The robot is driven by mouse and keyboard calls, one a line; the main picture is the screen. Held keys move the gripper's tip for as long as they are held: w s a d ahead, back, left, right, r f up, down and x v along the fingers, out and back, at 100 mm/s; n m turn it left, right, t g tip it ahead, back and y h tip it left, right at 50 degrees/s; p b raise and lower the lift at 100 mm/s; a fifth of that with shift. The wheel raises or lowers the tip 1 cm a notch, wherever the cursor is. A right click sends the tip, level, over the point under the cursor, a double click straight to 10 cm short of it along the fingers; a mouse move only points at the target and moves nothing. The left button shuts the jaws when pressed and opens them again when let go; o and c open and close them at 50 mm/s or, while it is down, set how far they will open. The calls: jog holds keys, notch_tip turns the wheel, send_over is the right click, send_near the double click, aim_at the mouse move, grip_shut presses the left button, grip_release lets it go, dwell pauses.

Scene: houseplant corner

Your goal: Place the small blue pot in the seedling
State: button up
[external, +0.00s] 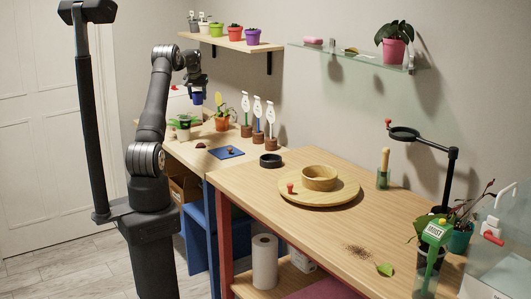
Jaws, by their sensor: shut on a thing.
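The small blue pot (197,98) is between the jaws of my gripper (196,90), held in the air above the back left table. My gripper is shut on it; the fingertips are small and dark here. The pot looks about upright. Below and around it on the table are a leafy plant in a pale pot (183,132) and a plant with a yellow marker in an orange pot (221,124). I cannot tell which thing is the seedling place.
White face-shaped markers in brown bases (246,131) stand right of the held pot. A blue mat (220,155), a black ring-shaped dish (271,160) and a round wooden board (335,197) lie nearer. A wall shelf (225,41) with several coloured pots is above. The front table has clear room.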

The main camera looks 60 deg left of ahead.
jog(key=s+a+f, duration=0.1)
jog(key=a, duration=0.1)
jog(key=s+a+f, duration=0.1)
jog(key=a+f, duration=0.1)
jog(key=a, duration=0.1)
jog(key=s+a+f, duration=0.1)
jog(key=a+f, duration=0.1)
jog(key=a, duration=0.1)
jog(key=shift+s+a+f, duration=0.15)
jog(key=shift+f, duration=2.1)
jog(key=shift+f, duration=0.2)
jog(key=o, duration=1)
jog(key=shift+c, duration=0.2)
jog(key=shift+r, duration=0.1)
jog(key=v, duration=1.2)
